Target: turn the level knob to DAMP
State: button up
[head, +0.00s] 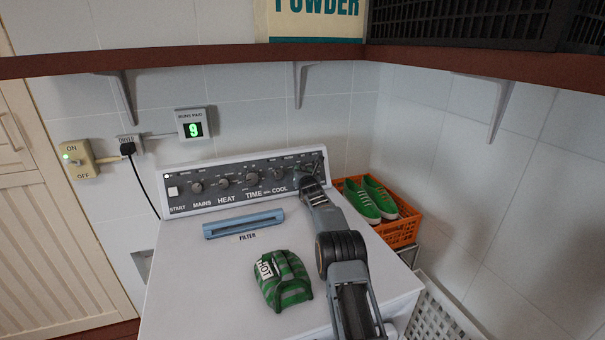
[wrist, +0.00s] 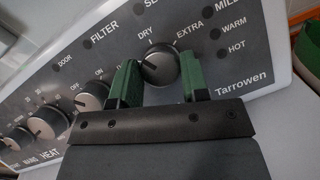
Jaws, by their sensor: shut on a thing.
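The level knob (wrist: 160,66) is a dark round knob at the right end of the dryer's control panel (wrist: 235,65). In the wrist view the green fingers of my gripper (wrist: 160,82) stand on either side of it, shut on it. I cannot read DAMP in either view. In the head view my gripper (head: 309,176) reaches the panel's right end and hides most of the knob.
Other knobs (head: 252,178) line the panel to the left. A blue filter handle (head: 243,223) and a green striped cloth item (head: 283,280) lie on the dryer top. An orange crate (head: 402,232) with green shoes stands right. A brown shelf (head: 220,58) runs above.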

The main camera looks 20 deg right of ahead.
jog(key=shift+d+n+y+b, duration=0.1)
jog(key=shift+n+y+b, duration=0.25)
jog(key=shift+n+y, duration=1.55)
jog(key=shift+n, duration=2.1)
jog(key=o, duration=0.9)
jog(key=shift+s+d, duration=0.1)
jog(key=shift+s, duration=0.05)
